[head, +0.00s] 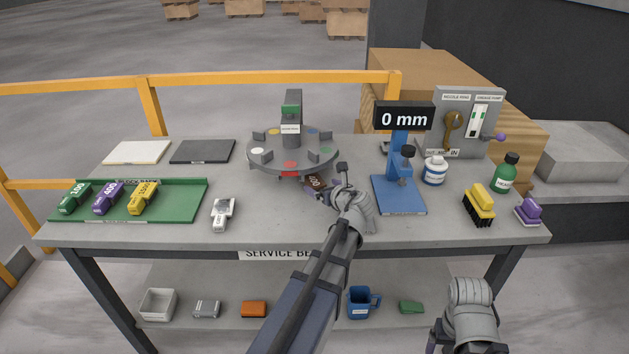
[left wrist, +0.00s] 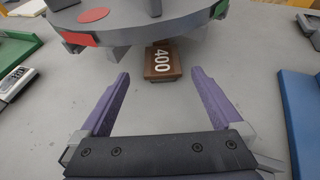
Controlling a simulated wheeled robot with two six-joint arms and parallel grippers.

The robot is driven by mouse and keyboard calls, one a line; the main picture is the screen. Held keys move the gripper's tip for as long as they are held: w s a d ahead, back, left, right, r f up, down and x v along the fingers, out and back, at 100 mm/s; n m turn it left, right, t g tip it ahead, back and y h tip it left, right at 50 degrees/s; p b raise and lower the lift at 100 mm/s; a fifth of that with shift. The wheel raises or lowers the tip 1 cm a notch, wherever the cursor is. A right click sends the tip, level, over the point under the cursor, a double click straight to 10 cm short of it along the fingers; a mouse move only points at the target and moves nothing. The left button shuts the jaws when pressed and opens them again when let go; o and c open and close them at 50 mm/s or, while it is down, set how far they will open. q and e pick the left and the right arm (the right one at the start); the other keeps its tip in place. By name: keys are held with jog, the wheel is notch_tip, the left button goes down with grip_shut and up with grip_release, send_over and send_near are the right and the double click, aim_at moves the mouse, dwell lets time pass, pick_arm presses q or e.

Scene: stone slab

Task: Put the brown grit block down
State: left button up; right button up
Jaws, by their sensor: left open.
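The brown grit block (head: 317,182), marked 400, rests on the grey bench top beside the front rim of the round turntable (head: 262,163). In the left wrist view the block (left wrist: 163,62) lies just beyond and between the fingertips, its far end close to or under the turntable rim (left wrist: 120,28). My left gripper (head: 327,183) is open, with purple fingers (left wrist: 158,76) spread wider than the block and a visible gap on each side. My right gripper (head: 436,340) is low at the bottom right, mostly cut off; its jaws are not clear.
A blue gauge stand (head: 398,195) reading 0 mm stands right of the block. Bottles and brushes stand at right.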

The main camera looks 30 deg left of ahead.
aim_at(314, 181)
pick_arm(q)
jog(key=shift+b+x, duration=1.4)
jog(key=shift+x, duration=2.35)
jog(key=shift+d+f, duration=0.1)
jog(key=shift+d, duration=0.05)
jog(key=shift+c, duration=0.2)
